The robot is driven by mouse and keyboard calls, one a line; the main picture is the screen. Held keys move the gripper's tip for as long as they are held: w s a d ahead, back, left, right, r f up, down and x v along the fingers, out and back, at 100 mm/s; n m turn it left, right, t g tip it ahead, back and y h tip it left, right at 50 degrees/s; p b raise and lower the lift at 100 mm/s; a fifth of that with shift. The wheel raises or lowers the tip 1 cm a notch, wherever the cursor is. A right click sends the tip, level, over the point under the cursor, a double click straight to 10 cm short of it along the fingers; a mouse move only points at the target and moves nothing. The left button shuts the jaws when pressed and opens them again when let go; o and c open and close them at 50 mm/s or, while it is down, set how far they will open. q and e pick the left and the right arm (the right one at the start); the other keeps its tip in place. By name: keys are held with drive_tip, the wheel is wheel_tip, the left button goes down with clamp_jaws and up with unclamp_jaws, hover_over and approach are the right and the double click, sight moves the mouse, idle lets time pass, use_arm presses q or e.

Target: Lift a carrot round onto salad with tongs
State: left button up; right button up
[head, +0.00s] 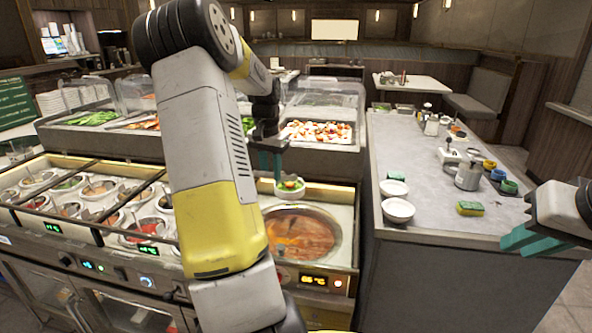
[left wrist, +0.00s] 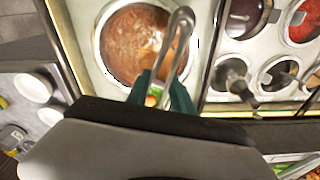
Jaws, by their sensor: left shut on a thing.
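My left gripper (head: 268,155) hangs above the counter by the soup well, its teal fingers pointing down. In the left wrist view its fingers (left wrist: 165,92) are shut on the metal tongs (left wrist: 181,38), whose looped end shows over the soup. A small white bowl of green salad with orange bits (head: 290,187) stands just below the gripper, at the back edge of the soup well. Part of the green and orange food also shows between the fingers (left wrist: 152,98). I cannot single out one carrot round. My right gripper (head: 532,240) is at the far right, away from the salad.
The round soup well (head: 300,235) is in front of the bowl. Several sauce wells (head: 90,200) lie to the left. A tray of chopped food (head: 316,132) is behind.

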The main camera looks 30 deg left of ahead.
use_arm(q)
wheel_tip(320, 180, up, 10)
idle(0.5)
